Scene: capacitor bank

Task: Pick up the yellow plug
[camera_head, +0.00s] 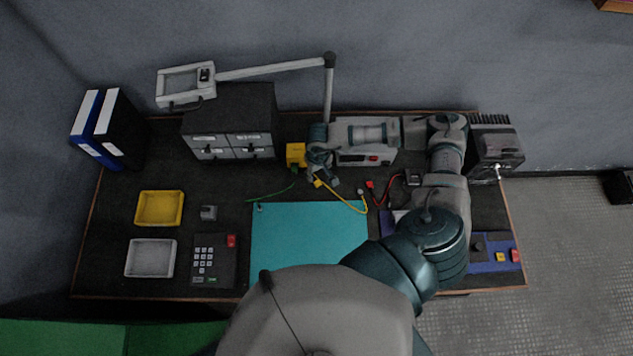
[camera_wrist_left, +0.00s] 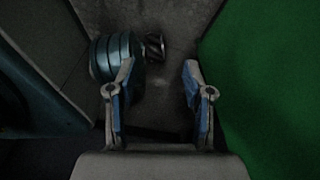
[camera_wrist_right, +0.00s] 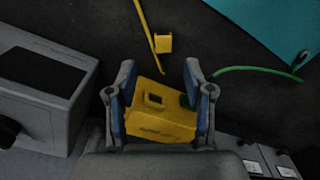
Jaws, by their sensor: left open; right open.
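The small yellow plug (camera_head: 317,183) lies on the dark bench top next to a yellow cable (camera_head: 347,203). In the right wrist view the plug (camera_wrist_right: 163,43) sits just beyond my fingertips, apart from them. My right gripper (camera_head: 322,178) is open above the bench; in its wrist view its fingers (camera_wrist_right: 159,66) frame a larger yellow box (camera_wrist_right: 160,112) with a square opening. I cannot tell whether they touch the box. My left gripper (camera_wrist_left: 159,64) is open and empty, low beside a green surface, and out of the head view.
A grey instrument (camera_head: 362,157) stands behind my right arm. A drawer unit (camera_head: 230,125) and lamp (camera_head: 328,85) stand at the back. A teal mat (camera_head: 308,236) lies in front, clear. A green wire (camera_head: 270,194) and red leads (camera_head: 381,190) lie nearby.

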